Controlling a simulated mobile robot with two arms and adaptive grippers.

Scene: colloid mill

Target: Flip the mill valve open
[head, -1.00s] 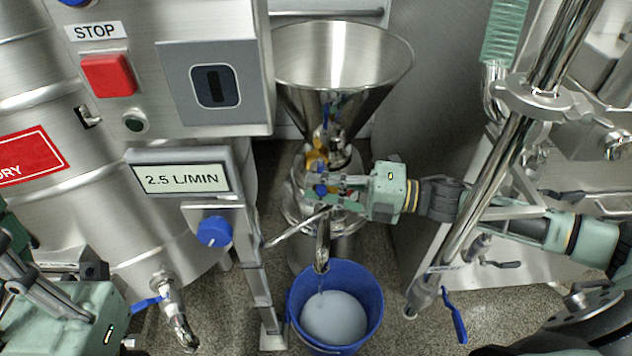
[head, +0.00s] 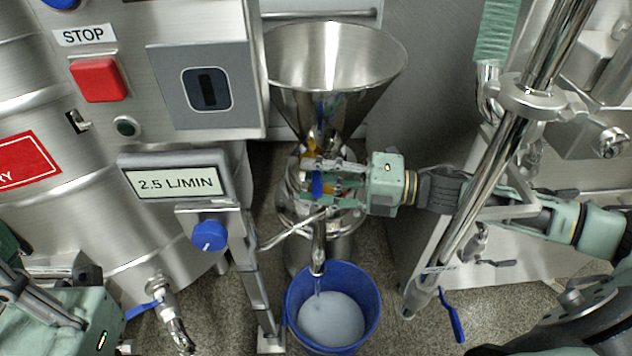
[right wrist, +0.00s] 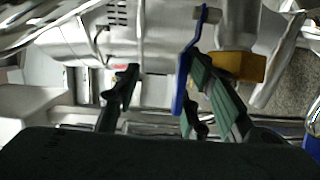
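The mill is the steel machine under a large funnel hopper (head: 335,60) in the middle of the head view. Its valve has a blue lever (head: 317,185), partly hidden by my right gripper (head: 322,182). The gripper reaches in from the right, its fingers apart above and below the lever. In the right wrist view the blue lever (right wrist: 183,85) stands between the two spread fingers, close beside the right-hand one; I cannot tell whether they touch. My left gripper (head: 35,295) is at the lower left, partly cut off, its fingertips unclear.
A blue bucket (head: 291,308) with pale liquid stands under the mill's spout (head: 318,250). The control panel (head: 150,115) and the flow display (head: 172,183) are to the left. A slanted steel pipe (head: 480,190) crosses in front of my right arm.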

